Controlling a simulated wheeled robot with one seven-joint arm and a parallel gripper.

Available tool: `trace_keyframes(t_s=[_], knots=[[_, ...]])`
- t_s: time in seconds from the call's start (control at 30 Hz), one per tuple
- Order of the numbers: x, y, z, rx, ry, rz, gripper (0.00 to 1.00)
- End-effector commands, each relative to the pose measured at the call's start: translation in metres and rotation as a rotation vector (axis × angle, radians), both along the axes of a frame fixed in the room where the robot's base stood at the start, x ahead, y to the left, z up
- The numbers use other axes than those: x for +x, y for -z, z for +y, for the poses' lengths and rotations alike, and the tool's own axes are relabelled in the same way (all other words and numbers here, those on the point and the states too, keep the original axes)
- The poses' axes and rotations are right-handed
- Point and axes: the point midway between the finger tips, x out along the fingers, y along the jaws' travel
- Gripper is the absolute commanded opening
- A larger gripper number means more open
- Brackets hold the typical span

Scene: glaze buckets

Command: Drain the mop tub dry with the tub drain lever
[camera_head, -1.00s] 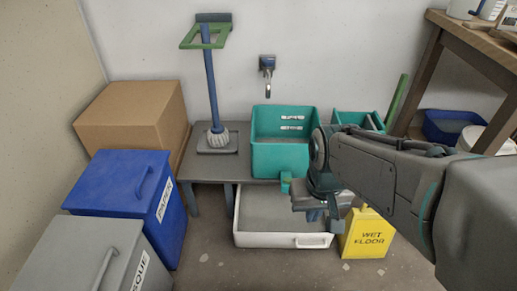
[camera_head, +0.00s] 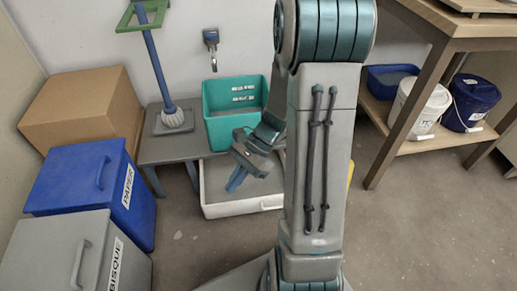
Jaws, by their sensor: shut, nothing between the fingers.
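The teal mop tub (camera_head: 222,131) stands on a low grey bench against the back wall. White labels show on its inner back wall. A greyish surface shows low inside it, and I cannot tell how much liquid it holds. My gripper (camera_head: 236,181) is shut and empty, pointing down in front of the tub, over the white basin (camera_head: 228,210) on the floor. I cannot tell whether it touches anything. The drain lever cannot be made out now; my gripper and arm cover the tub's lower front right.
A wall tap (camera_head: 211,42) hangs above the tub. A blue bin (camera_head: 80,185), grey bin (camera_head: 60,250) and cardboard box (camera_head: 85,110) fill the left. A wooden shelf (camera_head: 440,70) with buckets stands right. Floor is clear at lower right.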

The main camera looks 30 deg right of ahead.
Motion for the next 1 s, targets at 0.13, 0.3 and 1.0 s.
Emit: trace_keyframes(t_s=[0.13, 0.3, 1.0], knots=[[0.021, 0.017, -0.012, 0.161, 0.289, 0.193, 0.0], [0.045, 0.039, -0.033, 0.359, 0.609, 0.403, 0.0], [0.066, 0.186, -0.169, 1.354, 1.668, 1.111, 0.0]])
